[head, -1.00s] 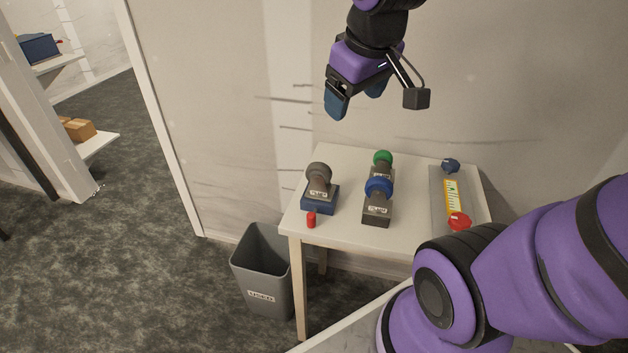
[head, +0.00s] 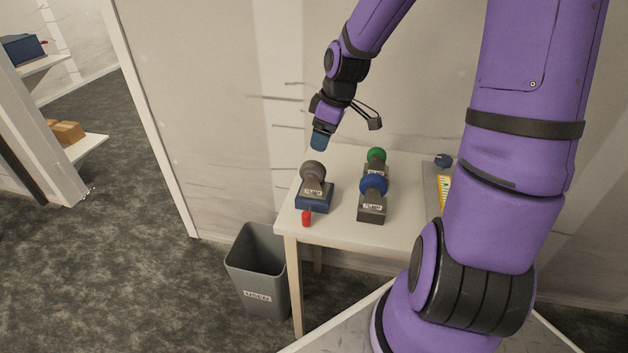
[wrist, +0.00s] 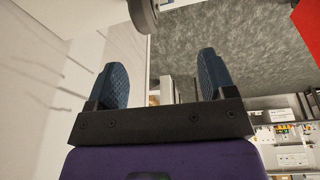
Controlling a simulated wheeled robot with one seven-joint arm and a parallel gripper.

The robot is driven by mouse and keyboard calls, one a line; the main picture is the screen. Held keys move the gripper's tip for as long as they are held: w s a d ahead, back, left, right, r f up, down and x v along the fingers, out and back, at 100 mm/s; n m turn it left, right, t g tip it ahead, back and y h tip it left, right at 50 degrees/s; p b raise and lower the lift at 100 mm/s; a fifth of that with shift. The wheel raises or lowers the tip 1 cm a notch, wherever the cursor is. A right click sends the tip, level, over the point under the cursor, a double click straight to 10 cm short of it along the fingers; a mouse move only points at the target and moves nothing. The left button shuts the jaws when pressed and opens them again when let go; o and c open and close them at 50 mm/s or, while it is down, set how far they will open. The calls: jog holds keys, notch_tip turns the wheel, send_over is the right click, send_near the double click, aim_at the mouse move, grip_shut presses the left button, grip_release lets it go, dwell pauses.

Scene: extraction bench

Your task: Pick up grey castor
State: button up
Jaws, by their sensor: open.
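The grey castor (head: 313,170) stands upright on a dark blue block at the left of the white table in the head view. Its stem is partly visible above a small white label. My gripper (head: 320,142) is above and just behind the castor, pointing down, apart from it. In the wrist view my gripper's two blue fingers (wrist: 165,72) are spread with nothing between them. A grey rounded part, apparently the castor (wrist: 143,12), shows at the top edge of the wrist view, beyond the fingers.
A green castor (head: 376,155) and a blue castor (head: 373,185) stand to the right on grey blocks. A small red cylinder (head: 306,218) is in front of the blue block. A grey bin (head: 257,268) stands left of the table (head: 335,229). The wall is close behind.

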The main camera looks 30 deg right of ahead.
jog(key=n+y, duration=0.1)
jog(key=y, duration=0.1)
send_near(315, 162)
jog(key=shift+s+a+f+t, duration=0.15)
jog(key=shift+a+f+t, duration=0.25)
jog(key=shift+a+f, duration=0.35)
jog(key=shift+x, duration=2.75)
jog(key=shift+d+x, duration=0.25)
jog(key=shift+x, duration=1.1)
jog(key=shift+d+x, duration=0.2)
jog(key=shift+x, duration=1.15)
jog(key=shift+f, duration=0.15)
jog(key=shift+c, duration=0.2)
jog(key=c, duration=1.2)
jog(key=shift+o, duration=0.2)
